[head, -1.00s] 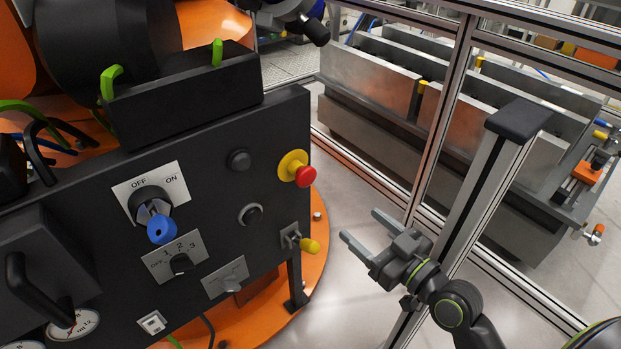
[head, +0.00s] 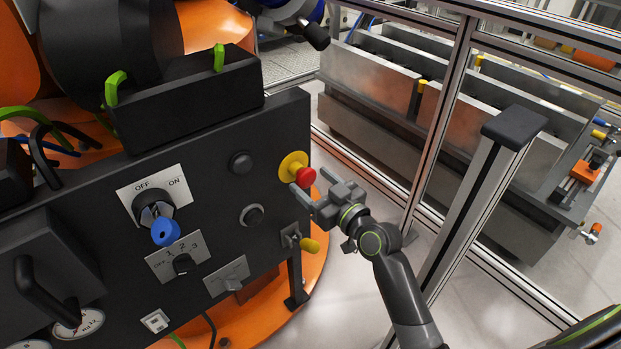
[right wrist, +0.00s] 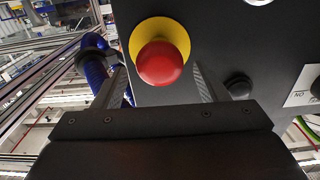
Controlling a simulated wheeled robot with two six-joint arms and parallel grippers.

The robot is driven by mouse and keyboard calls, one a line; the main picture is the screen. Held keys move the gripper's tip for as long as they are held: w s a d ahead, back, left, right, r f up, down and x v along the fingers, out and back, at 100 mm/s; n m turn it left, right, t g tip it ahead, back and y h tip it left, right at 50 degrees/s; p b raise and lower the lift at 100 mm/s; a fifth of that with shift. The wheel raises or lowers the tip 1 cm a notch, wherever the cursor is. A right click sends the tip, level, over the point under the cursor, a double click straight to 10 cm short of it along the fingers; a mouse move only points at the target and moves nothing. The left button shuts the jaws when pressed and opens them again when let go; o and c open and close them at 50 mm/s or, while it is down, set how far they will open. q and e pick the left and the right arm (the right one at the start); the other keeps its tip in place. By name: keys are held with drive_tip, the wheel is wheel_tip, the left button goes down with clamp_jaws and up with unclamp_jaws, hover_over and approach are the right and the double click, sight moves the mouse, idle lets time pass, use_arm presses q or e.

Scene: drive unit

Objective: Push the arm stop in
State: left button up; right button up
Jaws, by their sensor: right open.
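The arm stop is a red mushroom button (head: 306,177) on a yellow collar (head: 291,163) at the right edge of the dark control panel (head: 205,220). In the right wrist view the red button (right wrist: 160,63) stands out from its yellow collar (right wrist: 140,32), beyond and between my fingertips. My right gripper (head: 309,186) is open and empty in the head view, its fingers pointing at the panel just below and beside the button. Its two fingers also show in the right wrist view (right wrist: 158,85). I cannot tell whether a finger touches the button. My left gripper is not in view.
A yellow-tipped toggle (head: 309,244) sticks out below the button. A dark round knob (head: 252,214) and a blue-handled OFF/ON switch (head: 163,229) are further left. An aluminium post (head: 480,210) and fence stand to the right of my right arm.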

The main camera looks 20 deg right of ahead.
drive_tip(key=shift+x, duration=0.8)
drive_tip(key=shift+c, duration=0.4)
